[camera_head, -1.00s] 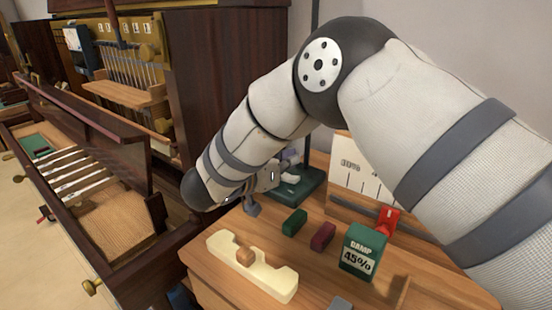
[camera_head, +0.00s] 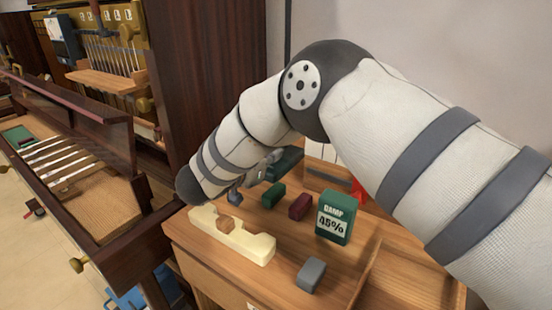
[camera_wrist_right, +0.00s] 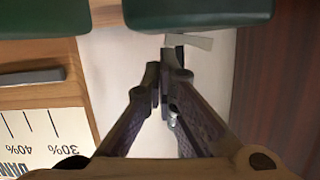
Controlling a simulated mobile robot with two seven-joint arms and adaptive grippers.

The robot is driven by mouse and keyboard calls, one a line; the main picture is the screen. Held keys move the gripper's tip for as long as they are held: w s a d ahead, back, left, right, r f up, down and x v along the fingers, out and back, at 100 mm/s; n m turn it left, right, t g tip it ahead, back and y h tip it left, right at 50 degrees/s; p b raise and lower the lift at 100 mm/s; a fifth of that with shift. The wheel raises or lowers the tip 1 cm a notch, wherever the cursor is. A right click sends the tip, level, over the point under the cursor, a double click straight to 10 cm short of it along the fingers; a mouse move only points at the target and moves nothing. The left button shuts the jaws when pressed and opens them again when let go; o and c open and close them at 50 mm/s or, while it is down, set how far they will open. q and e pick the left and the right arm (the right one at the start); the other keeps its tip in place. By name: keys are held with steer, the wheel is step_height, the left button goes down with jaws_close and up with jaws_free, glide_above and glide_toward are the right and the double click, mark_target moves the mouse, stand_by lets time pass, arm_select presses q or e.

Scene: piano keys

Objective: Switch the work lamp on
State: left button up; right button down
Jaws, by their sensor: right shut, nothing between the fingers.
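The work lamp shows in the head view only as a dark green base (camera_head: 287,158) at the back of the wooden cabinet top and a thin dark pole (camera_head: 288,30) rising out of the picture. Its lamp head is out of view, and I cannot make out a switch. My right gripper (camera_head: 262,165) is mostly hidden behind my forearm, close to the base. In the right wrist view the gripper (camera_wrist_right: 168,74) is shut and empty, its fingers pointing towards a dark green body (camera_wrist_right: 196,12), possibly the lamp base. A pale grey strip (camera_wrist_right: 195,42) lies by the fingertips. My left gripper is not in view.
The cabinet top holds a cream notched block (camera_head: 240,242), a green block (camera_head: 273,195), a dark red block (camera_head: 300,206), a green "DAMP 45%" box (camera_head: 334,217) and a grey block (camera_head: 311,274). A percent scale card (camera_wrist_right: 40,140) stands beside the gripper. An opened piano (camera_head: 90,200) stands left.

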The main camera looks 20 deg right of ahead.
steer(key=shift+s+d, duration=0.1)
steer(key=shift+s, duration=0.15)
steer(key=shift+w+d+f, duration=0.15)
steer(key=shift+f, duration=0.1)
stand_by(0.9)
